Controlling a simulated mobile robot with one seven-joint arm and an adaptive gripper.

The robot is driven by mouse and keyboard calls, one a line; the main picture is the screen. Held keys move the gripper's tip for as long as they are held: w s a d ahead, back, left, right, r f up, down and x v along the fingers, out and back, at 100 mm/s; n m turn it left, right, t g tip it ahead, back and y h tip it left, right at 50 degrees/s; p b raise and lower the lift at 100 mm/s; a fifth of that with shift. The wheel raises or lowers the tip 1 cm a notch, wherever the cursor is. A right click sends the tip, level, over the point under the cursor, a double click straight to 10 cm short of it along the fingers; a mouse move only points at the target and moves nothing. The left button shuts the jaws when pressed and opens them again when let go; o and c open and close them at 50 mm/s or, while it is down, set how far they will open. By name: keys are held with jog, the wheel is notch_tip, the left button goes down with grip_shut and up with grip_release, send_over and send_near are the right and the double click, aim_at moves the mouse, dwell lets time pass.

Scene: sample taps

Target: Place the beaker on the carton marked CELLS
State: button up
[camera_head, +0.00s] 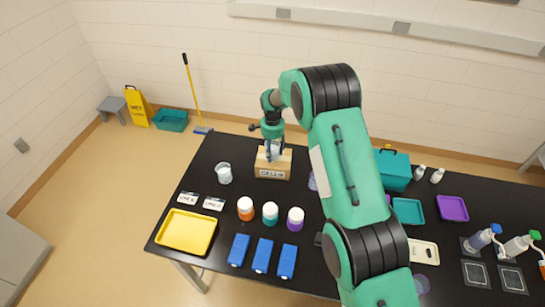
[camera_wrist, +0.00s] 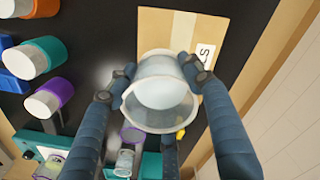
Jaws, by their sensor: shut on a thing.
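A clear beaker (camera_wrist: 160,108) is held between the fingers of my gripper (camera_wrist: 153,82), which is shut on it. In the wrist view the beaker overlaps the end of a cardboard carton (camera_wrist: 165,28). Part of the carton's white label shows there, with an S. In the head view my gripper (camera_head: 273,152) is right at the carton (camera_head: 286,164), whose front label appears to read CELLS. The gripper hides much of the held beaker and the carton's top there. I cannot tell whether the beaker touches the carton.
Another clear beaker (camera_head: 224,174) stands left of the carton. White-lidded jars (camera_head: 270,213), blue blocks (camera_head: 263,256) and a yellow tray (camera_head: 187,231) lie nearer on the black table. A teal case (camera_head: 394,168) stands to the right, partly behind my arm. Bare tabletop shows around the carton.

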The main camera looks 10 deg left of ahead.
aim_at(273, 156)
jog(key=shift+f, duration=0.1)
jog(key=shift+f+p, duration=0.45)
jog(key=shift+f, duration=1.2)
jog(key=shift+f, duration=0.1)
jog(key=o, duration=1.3)
jog(key=shift+r+b, duration=1)
jog(key=shift+r, duration=5.1)
